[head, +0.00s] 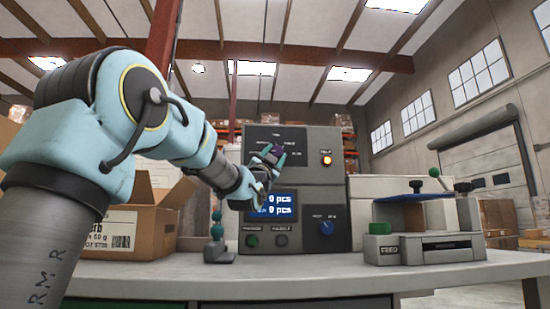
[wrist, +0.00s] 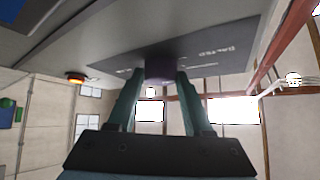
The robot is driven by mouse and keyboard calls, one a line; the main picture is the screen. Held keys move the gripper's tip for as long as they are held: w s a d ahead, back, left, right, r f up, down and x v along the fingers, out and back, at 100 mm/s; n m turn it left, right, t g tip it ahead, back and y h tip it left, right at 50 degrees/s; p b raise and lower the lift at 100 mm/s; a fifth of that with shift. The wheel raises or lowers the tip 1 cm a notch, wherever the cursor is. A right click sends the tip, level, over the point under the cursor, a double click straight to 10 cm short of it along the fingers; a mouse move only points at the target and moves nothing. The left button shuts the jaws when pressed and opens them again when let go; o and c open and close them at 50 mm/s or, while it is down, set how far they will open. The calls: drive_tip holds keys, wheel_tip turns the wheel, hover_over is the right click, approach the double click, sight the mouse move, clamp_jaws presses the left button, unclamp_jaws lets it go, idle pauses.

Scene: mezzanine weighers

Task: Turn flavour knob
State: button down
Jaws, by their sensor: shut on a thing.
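A dark purple knob (wrist: 160,70) sticks out from the dark upper panel (wrist: 215,48) of a grey weighing machine (head: 318,172). In the wrist view, the two teal fingers of my gripper (wrist: 157,80) are on either side of the knob, shut on it. In the head view, my gripper (head: 268,158) is at the upper panel, above and partly in front of the blue display (head: 283,205). A bit of the purple knob (head: 277,150) shows between the fingers. The knob's pointer is hidden, so I cannot tell its setting.
A lit orange lamp (head: 326,160) is right of my gripper. Below are a blue knob (head: 326,227) and a green button (head: 252,241). A teal-topped lever (head: 217,230) stands left of the machine, near an open carton (head: 150,215). A feeder unit (head: 420,240) stands on the right of the bench (head: 330,285).

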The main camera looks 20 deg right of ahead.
drive_tip(key=shift+w, duration=0.1)
drive_tip(key=shift+c, duration=1.5)
unclamp_jaws()
drive_tip(key=v, duration=1.1)
drive_tip(key=shift+r, duration=0.1)
